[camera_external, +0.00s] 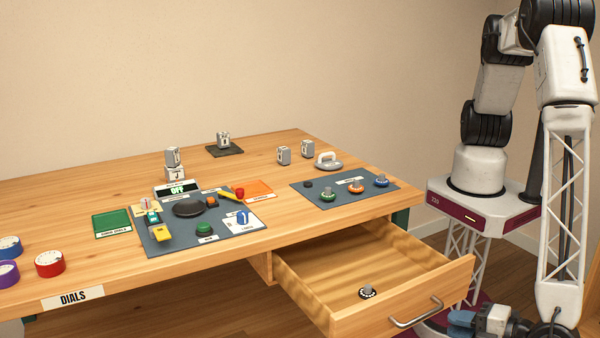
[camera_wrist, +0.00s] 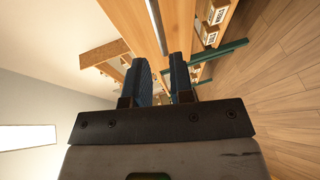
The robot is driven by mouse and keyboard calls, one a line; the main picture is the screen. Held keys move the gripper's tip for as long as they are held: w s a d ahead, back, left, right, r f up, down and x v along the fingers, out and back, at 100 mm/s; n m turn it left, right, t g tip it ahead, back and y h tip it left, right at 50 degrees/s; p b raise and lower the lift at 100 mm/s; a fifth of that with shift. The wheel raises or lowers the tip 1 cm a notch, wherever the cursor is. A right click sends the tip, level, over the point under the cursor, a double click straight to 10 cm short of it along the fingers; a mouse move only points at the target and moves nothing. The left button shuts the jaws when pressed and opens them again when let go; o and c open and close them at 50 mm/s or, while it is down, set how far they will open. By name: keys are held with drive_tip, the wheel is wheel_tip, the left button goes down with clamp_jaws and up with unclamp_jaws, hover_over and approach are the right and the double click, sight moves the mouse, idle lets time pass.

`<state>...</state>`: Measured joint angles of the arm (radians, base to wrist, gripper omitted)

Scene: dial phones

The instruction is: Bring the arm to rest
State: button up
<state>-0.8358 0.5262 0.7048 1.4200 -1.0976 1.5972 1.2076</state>
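My gripper (camera_external: 462,324) is low at the bottom right of the external view, beside the front of the open drawer (camera_external: 437,285) and below the tabletop. In the wrist view my gripper (camera_wrist: 162,80) shows two blue-padded fingers with a narrow gap between them. Nothing is visible between the fingers, so it looks open and empty. My arm hangs down from its raised elbow at the right of the external view. The drawer holds a small dark-based knob (camera_external: 367,291).
The wooden table (camera_external: 60,200) carries a grey panel with dials and buttons (camera_external: 165,242), a second mat with knobs (camera_external: 320,198), grey blocks (camera_external: 283,155) and coloured dials (camera_external: 49,263). The drawer handle (camera_external: 415,314) juts toward my gripper. Floor lies below.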

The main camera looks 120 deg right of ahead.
drive_tip(key=s+d+r+m+g+y, duration=0.1)
drive_tip(key=s+d+r+g+y, duration=0.25)
drive_tip(key=d+r, duration=1.15)
drive_tip(key=s+d+r+m+g+y, duration=0.1)
drive_tip(key=s+d+r+g+y, duration=0.2)
drive_tip(key=d+r, duration=1.15)
drive_tip(key=s+d+r+t+y, duration=0.1)
drive_tip(key=s+d+r, duration=0.3)
drive_tip(key=s, duration=0.5)
drive_tip(key=s+d+r+m+t+y, duration=0.1)
drive_tip(key=s+d+r+y, duration=0.3)
drive_tip(key=s+d, duration=0.3)
drive_tip(key=s+d+r+t+y, duration=0.1)
drive_tip(key=s+d+r+y, duration=0.2)
drive_tip(key=s+d, duration=0.3)
drive_tip(key=s+r, duration=0.1)
drive_tip(key=s, duration=0.4)
drive_tip(key=shift+d+r+m, duration=0.15)
drive_tip(key=shift+d+m, duration=0.05)
drive_tip(key=shift+m, duration=0.2)
